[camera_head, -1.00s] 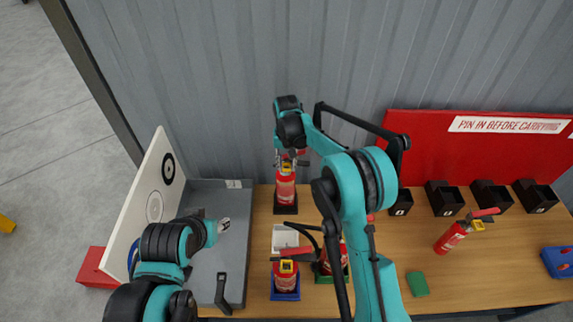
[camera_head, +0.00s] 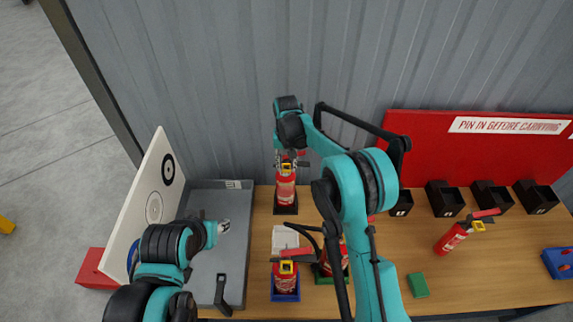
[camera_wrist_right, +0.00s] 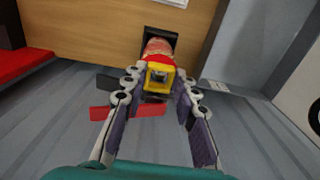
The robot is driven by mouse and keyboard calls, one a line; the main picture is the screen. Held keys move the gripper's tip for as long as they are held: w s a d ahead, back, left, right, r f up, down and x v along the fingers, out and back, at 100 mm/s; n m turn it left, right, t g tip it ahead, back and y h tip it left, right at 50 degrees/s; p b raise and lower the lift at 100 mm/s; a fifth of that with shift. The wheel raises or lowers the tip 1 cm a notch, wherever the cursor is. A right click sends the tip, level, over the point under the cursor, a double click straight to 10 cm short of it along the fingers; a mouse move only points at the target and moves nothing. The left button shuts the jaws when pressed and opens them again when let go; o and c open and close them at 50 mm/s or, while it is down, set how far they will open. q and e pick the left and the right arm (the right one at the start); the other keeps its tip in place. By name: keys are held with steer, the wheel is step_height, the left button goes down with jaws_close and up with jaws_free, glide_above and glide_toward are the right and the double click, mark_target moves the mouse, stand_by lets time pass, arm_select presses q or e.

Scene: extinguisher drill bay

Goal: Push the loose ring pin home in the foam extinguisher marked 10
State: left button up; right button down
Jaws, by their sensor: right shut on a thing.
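A red extinguisher (camera_head: 286,190) stands upright in a black base at the back of the bench. Its red body also shows in the right wrist view (camera_wrist_right: 157,48). My right gripper (camera_head: 288,158) is at its head from above. In the wrist view its fingers (camera_wrist_right: 160,82) sit on either side of the yellow square ring pin (camera_wrist_right: 160,68) and are shut on it. A red lever (camera_wrist_right: 135,111) sticks out beside it. I cannot read a number on this extinguisher. My left gripper (camera_head: 223,226) is over the grey tray at left; its jaws are too small to judge.
Other extinguishers stand in a blue base (camera_head: 286,296) and a green base, the latter partly behind my right arm. Several black holders (camera_head: 445,200) line the red board (camera_head: 480,160). A white panel (camera_head: 146,205) edges the grey tray (camera_head: 232,262).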

steer(key=b, duration=0.2)
steer(key=shift+b, duration=0.35)
stand_by(4.9)
stand_by(0.5)
steer(key=c, duration=1.1)
jaws_free()
step_height(320, 180, up, 12)
steer(key=shift+f, duration=0.1)
